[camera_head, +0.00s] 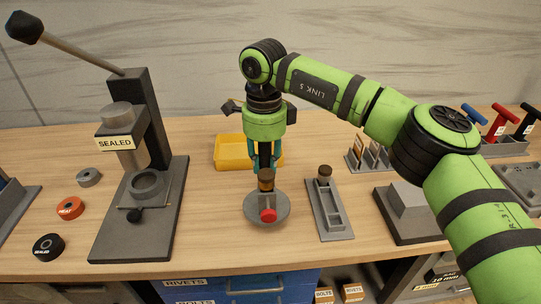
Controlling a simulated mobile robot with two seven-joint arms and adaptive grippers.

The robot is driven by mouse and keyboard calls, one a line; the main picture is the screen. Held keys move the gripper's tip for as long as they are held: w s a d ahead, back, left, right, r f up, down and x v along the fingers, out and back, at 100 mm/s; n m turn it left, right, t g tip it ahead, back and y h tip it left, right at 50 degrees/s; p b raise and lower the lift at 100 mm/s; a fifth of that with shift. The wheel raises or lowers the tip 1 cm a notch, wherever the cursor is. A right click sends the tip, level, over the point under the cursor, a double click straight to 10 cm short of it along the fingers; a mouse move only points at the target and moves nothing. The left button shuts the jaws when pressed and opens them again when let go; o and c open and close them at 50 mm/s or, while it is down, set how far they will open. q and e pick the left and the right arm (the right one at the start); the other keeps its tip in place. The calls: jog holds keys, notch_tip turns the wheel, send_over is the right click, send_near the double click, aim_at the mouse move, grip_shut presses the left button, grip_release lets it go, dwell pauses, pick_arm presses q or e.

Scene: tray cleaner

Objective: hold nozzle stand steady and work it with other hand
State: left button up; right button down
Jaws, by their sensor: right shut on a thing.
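The nozzle stand (250,212) appears to be the round grey disc near the front middle of the bench. It has a red knob (268,215) at its front and a brown-topped upright post (266,180). My right gripper (266,170) points straight down over it. Its teal fingers are shut on the top of the post, and the arm comes in from the right. The fingertips partly hide the top of the post. The disc looks flat on the bench. My left gripper is not in view.
A yellow tray (232,152) lies behind the stand. A grey slotted holder with a brown-topped piece (325,195) stands close on the right. A lever press marked SEALED (140,205) stands at left, beside several rings. Bare wood (210,225) lies between press and stand.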

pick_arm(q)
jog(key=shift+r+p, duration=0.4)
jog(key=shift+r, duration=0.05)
pick_arm(e)
jog(key=w+a+f, duration=0.2)
jog(key=a+f, duration=0.1)
jog(key=shift+a+f, duration=0.3)
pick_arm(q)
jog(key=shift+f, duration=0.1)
pick_arm(e)
jog(key=shift+f, duration=0.2)
dwell(0.5)
jog(key=c, duration=1.6)
grip_release()
grip_shut()
jog(key=shift+f, duration=0.1)
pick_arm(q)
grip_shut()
